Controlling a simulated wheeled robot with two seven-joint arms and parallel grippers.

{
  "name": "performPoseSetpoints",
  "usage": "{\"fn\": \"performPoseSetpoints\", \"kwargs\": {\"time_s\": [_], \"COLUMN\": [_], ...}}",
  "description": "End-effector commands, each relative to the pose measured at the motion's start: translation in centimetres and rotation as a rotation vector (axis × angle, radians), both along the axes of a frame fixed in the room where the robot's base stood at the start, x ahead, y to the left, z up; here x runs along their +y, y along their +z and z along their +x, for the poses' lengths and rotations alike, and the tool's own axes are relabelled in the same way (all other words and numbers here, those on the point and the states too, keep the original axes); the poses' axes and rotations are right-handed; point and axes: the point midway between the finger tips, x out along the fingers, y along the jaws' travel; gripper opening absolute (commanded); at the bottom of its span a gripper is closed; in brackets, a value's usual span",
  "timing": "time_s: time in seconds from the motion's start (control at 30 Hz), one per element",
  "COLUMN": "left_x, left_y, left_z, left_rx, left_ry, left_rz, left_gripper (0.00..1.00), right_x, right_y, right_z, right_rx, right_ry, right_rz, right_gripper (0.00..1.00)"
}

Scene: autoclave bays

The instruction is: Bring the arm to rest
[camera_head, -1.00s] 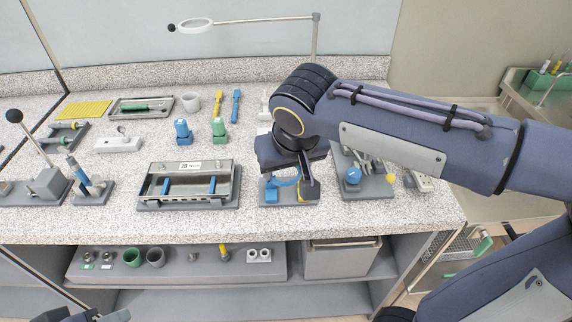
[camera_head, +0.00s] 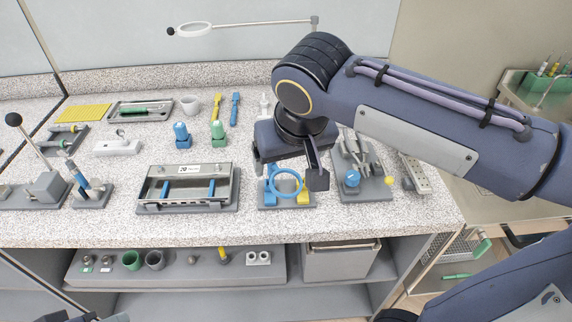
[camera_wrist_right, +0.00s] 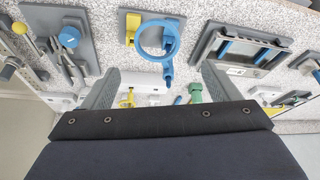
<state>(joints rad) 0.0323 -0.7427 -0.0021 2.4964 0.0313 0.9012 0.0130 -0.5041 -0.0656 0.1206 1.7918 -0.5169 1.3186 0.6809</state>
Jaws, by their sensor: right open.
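My right gripper (camera_head: 287,170) hangs over the front of the bench, fingers apart and pointing down. In the right wrist view its two fingers (camera_wrist_right: 158,88) stand wide apart with nothing between them. A blue ring (camera_head: 287,183) sits at a small grey stand with blue and yellow blocks (camera_head: 304,198), just below the gripper in the head view. The ring also shows whole in the right wrist view (camera_wrist_right: 158,38), clear of the fingers. A sliver of what may be my left gripper (camera_head: 115,317) shows at the bottom left edge; its jaws are not visible.
A metal tray fixture (camera_head: 187,184) stands left of the ring stand. A grey stand with a blue knob and yellow ball (camera_head: 368,189) is close on the right. Blue and green bottles (camera_head: 218,132) stand behind. A magnifier arm (camera_head: 250,22) reaches across the back. Bare bench lies along the front edge.

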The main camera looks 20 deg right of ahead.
Motion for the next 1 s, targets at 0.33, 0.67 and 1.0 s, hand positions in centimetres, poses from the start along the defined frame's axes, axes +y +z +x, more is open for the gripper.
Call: {"fn": "performPoseSetpoints", "kwargs": {"time_s": [0.33,0.67,1.0], "left_x": [0.0,0.0,0.0], "left_y": [0.2,0.2,1.2], "left_z": [0.0,0.0,0.0], "left_rx": [0.0,0.0,0.0], "left_ry": [0.0,0.0,0.0], "left_rz": [0.0,0.0,0.0], "left_gripper": [0.36,0.36,0.36], "right_x": [0.0,0.0,-5.8], "right_y": [2.1,2.1,-4.1], "right_z": [-0.9,-0.9,-7.1], "right_rx": [0.0,0.0,0.035], "right_ry": [0.001,0.0,0.006], "right_rz": [-0.001,-0.001,0.18], "right_gripper": [0.82,0.82,0.82]}}
